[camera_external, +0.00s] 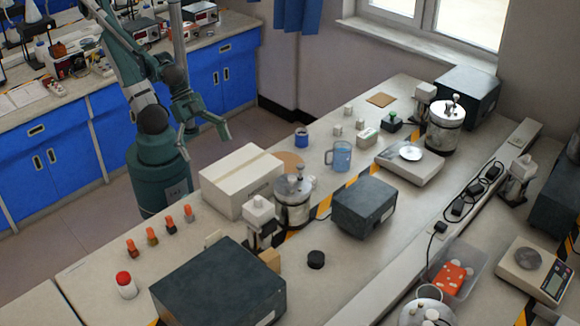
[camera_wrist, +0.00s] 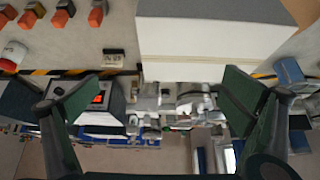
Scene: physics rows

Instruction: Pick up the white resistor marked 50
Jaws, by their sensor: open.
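Several small white blocks stand on the bench in the external view: one (camera_external: 337,130), another (camera_external: 348,110), a third (camera_external: 360,123) and a larger one (camera_external: 368,137). Their markings are too small to read, so I cannot tell which is the resistor marked 50. My gripper (camera_external: 205,134) is open and empty, in the air left of the bench, beyond the large white box (camera_external: 240,180) and well apart from the small blocks. In the wrist view my gripper (camera_wrist: 158,98) has its fingers wide apart. I cannot identify the white blocks there.
A blue mug (camera_external: 339,156), a blue container (camera_external: 301,139) and a metal vessel (camera_external: 292,200) stand near the large box. A dark box (camera_external: 364,207) and a scale (camera_external: 410,166) stand farther right. Orange-topped items (camera_external: 152,236) line the near left bench.

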